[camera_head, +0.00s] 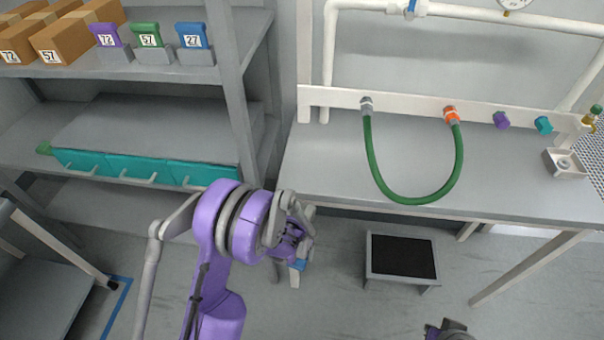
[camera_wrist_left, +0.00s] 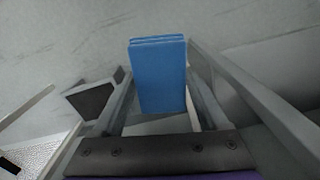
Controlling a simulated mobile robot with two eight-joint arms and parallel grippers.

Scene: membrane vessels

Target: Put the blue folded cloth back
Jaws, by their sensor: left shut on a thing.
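The blue folded cloth (camera_wrist_left: 158,75) is between the two fingers of my left gripper (camera_wrist_left: 160,100) in the left wrist view, its folded layers showing at the top edge. In the head view my left gripper (camera_head: 297,272) is low in front of the bench's left end, above the floor. Only a small blue part of the cloth (camera_head: 299,265) shows there; the rest is hidden by the gripper and wrist. My right gripper's fingers are not seen; only a dark piece of my right arm shows at the bottom edge.
A shelf unit (camera_head: 238,80) at left holds cardboard boxes (camera_head: 75,35), purple, green and blue numbered items in grey holders, and teal drawers (camera_head: 140,168). A bench (camera_head: 320,160) with a green hose (camera_head: 405,200) is at right. A black-topped stool (camera_head: 400,257) stands before it.

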